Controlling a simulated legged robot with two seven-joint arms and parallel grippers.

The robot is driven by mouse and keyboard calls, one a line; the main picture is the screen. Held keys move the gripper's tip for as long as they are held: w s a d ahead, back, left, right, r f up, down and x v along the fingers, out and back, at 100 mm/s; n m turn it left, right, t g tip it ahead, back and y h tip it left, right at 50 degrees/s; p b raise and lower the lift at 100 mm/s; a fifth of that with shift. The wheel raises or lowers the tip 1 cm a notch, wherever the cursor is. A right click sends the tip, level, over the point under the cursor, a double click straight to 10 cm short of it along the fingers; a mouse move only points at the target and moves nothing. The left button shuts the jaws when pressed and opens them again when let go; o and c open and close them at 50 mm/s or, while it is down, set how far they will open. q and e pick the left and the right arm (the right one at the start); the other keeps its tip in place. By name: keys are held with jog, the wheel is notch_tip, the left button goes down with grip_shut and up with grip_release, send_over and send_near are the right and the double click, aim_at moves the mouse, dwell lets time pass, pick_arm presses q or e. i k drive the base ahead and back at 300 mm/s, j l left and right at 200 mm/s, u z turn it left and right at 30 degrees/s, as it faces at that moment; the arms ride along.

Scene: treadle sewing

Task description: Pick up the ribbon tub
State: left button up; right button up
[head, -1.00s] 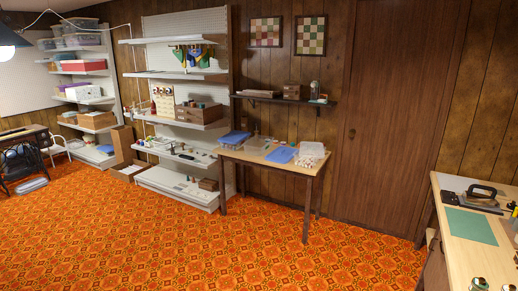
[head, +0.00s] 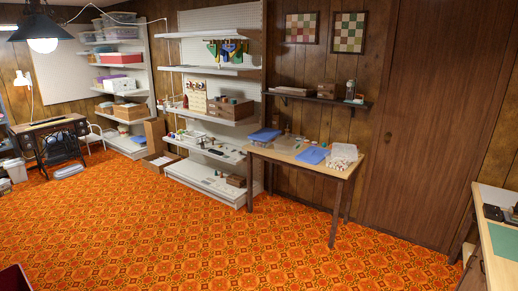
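I cannot tell for sure which container is the ribbon tub. A clear tub with pale contents (head: 342,157) stands at the right end of the small wooden table (head: 310,164). A blue-lidded container (head: 264,136) is at that table's left end. Several clear storage tubs (head: 114,20) sit high on the far-left shelves. All are across the room from me. Neither of my grippers is in view.
The orange patterned carpet (head: 190,225) is open in the middle. White shelving (head: 215,118) lines the back wall. A treadle sewing machine table (head: 48,130) stands at left. A worktable (head: 502,250) juts in at right. A dark red edge (head: 14,279) shows at bottom left.

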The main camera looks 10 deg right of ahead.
aim_at(288, 144)
jog(key=i+z, duration=0.4)
jog(key=i, duration=2.4)
jog(key=i+u, duration=0.15)
jog(key=i, duration=0.3)
jog(key=i+l+u, duration=0.1)
jog(key=i, duration=0.35)
jog(key=i+l+u, duration=0.15)
jog(key=i, duration=0.35)
jog(key=i+l+u, duration=0.1)
jog(key=i, duration=0.35)
jog(key=i+l+u, duration=0.15)
jog(key=i+l, duration=0.2)
jog(key=i+l+u, duration=0.45)
jog(key=i, duration=0.25)
